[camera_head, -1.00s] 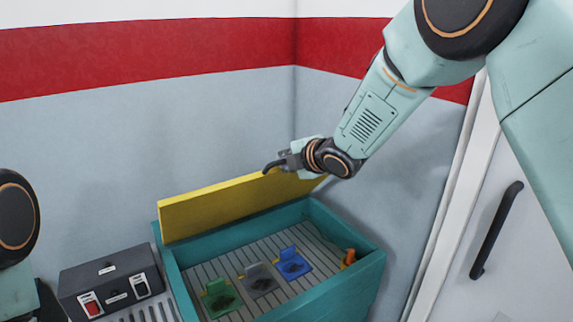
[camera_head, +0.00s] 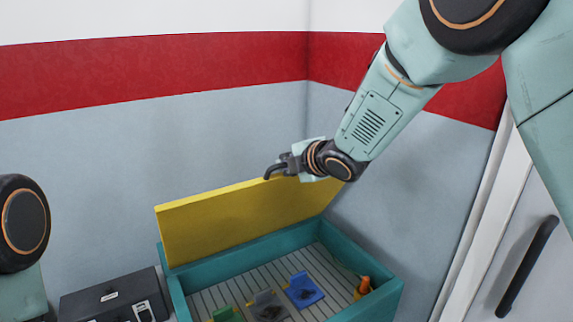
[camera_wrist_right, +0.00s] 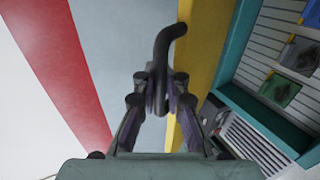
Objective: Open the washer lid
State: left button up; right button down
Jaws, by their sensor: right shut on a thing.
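The washer is a teal open-topped box (camera_head: 385,296) with a yellow lid (camera_head: 225,220) standing raised along its back edge. The lid also shows in the right wrist view (camera_wrist_right: 193,45). My right gripper (camera_head: 283,167) is at the top edge of the lid, near its right part. In the right wrist view the gripper (camera_wrist_right: 160,95) is shut on a dark curved handle (camera_wrist_right: 168,45), which lies beside the yellow lid. Whether the handle is joined to the lid is hard to see. My left gripper is out of view; only part of my left arm shows at the left edge.
Inside the box, green (camera_head: 227,314), grey (camera_head: 266,305) and blue (camera_head: 303,290) pieces and an orange part (camera_head: 364,287) sit on a slatted floor. A dark control box (camera_head: 110,298) stands left. A wall is behind; a white door with a black handle (camera_head: 527,267) is right.

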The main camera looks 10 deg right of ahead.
jog(key=shift+w+r, duration=0.1)
jog(key=shift+r, duration=0.1)
jog(key=c, duration=1.8)
grip_release()
jog(key=o, duration=0.4)
jog(key=shift+s, duration=0.35)
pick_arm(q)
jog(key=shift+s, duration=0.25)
pick_arm(e)
jog(key=shift+w, duration=0.1)
jog(key=shift+w, duration=0.1)
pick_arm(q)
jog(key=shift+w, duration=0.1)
pick_arm(e)
jog(key=v, duration=1.2)
